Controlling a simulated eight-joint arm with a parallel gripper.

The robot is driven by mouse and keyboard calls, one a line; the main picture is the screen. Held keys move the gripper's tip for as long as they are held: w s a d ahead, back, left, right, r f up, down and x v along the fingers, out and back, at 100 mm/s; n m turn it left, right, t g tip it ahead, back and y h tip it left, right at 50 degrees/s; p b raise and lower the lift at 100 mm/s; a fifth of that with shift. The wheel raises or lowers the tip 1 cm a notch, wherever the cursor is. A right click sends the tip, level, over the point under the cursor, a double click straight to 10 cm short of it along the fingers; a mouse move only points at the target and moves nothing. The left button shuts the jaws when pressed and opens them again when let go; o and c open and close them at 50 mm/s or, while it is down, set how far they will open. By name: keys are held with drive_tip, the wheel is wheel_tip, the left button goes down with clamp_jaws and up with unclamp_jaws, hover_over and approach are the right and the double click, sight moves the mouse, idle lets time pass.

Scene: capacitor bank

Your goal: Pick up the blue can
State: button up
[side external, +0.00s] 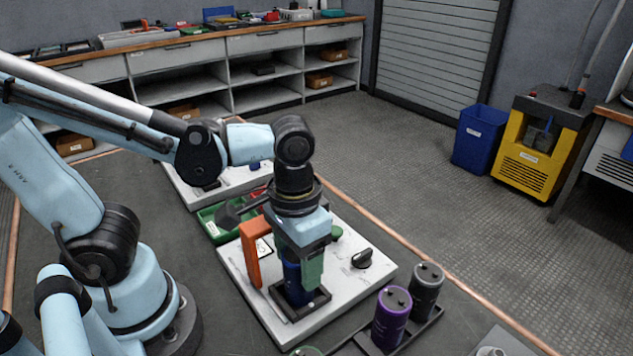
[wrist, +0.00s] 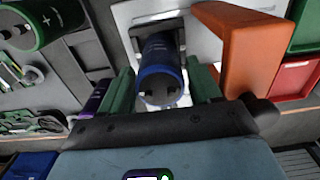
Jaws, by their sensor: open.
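The blue can (side external: 293,284) stands upright in a dark square holder (side external: 318,301) on a pale panel (side external: 365,280). My gripper (side external: 303,268) points down over it, with its green fingers around the can's upper part. In the wrist view the blue can (wrist: 161,72) shows its end with two terminals between my open gripper's green fingers (wrist: 162,90). A gap shows beside the can on the left; contact on the right is hard to tell. My gripper hides part of the can in the side view.
An orange upright bracket (side external: 252,254) stands close to my gripper, also large in the wrist view (wrist: 250,45). A black knob (side external: 362,258) is on the panel. A purple can (side external: 391,318) and a dark grey can (side external: 426,290) stand in a tray at right. Green and red bins lie behind.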

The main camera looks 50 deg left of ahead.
drive_tip(key=shift+f, duration=0.3)
drive_tip(key=c, duration=1)
drive_tip(key=shift+r, duration=0.15)
